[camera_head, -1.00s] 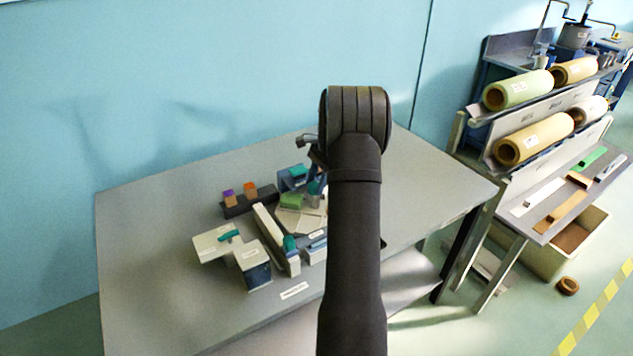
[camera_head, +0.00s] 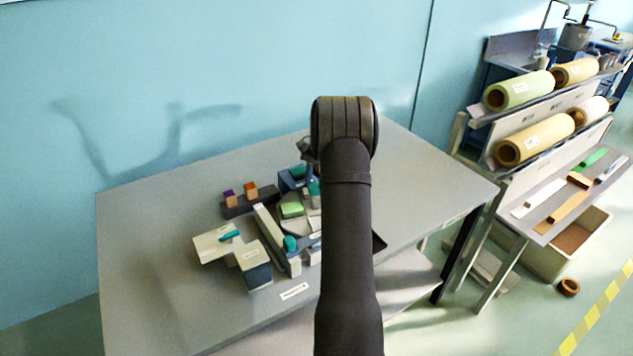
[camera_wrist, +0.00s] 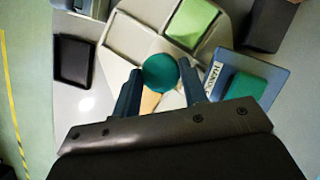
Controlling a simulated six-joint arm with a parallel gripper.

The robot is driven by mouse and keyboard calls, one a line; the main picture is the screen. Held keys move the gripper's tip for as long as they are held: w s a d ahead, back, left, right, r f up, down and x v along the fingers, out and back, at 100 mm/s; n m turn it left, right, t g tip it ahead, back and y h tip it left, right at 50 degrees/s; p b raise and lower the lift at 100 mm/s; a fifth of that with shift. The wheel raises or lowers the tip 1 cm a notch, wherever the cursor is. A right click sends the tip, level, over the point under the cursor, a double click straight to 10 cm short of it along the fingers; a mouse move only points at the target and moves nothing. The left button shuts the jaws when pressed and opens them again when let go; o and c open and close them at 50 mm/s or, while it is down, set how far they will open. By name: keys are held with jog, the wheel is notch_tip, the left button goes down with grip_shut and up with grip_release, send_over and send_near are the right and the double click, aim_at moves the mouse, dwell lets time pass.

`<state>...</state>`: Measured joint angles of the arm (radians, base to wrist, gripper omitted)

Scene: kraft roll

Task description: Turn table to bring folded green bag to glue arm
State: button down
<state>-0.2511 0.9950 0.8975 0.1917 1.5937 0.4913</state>
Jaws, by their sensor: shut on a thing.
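The round turntable (camera_wrist: 112,62) is light grey with raised trays, and my arm partly hides it in the head view. The folded green bag (camera_wrist: 192,22) lies in one of its trays; it also shows in the head view (camera_head: 291,210). My gripper (camera_wrist: 160,82) is shut on a round teal knob (camera_wrist: 160,70) on the turntable, one blue finger on each side. In the head view my arm covers most of the gripper. I cannot tell for sure which device is the glue arm; a blue labelled block with a teal top (camera_wrist: 240,85) stands right of the turntable.
A dark holder (camera_head: 250,203) with purple and orange pieces stands behind left. A cream machine with a teal handle (camera_head: 230,237) is at the left. A dark tray (camera_wrist: 74,58) lies beside the turntable. The table (camera_head: 150,270) is bare at its left. Paper rolls (camera_head: 520,90) sit on racks at right.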

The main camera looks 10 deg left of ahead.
jog(key=shift+a+n+h, duration=0.1)
jog(key=shift+n+h, duration=0.3)
jog(key=shift+n, duration=1)
jog(key=c, duration=0.9)
grip_release()
jog(key=shift+o, duration=0.2)
jog(key=v, duration=1.2)
jog(key=shift+a, duration=0.15)
jog(key=shift+f, duration=0.1)
jog(key=x, duration=1.2)
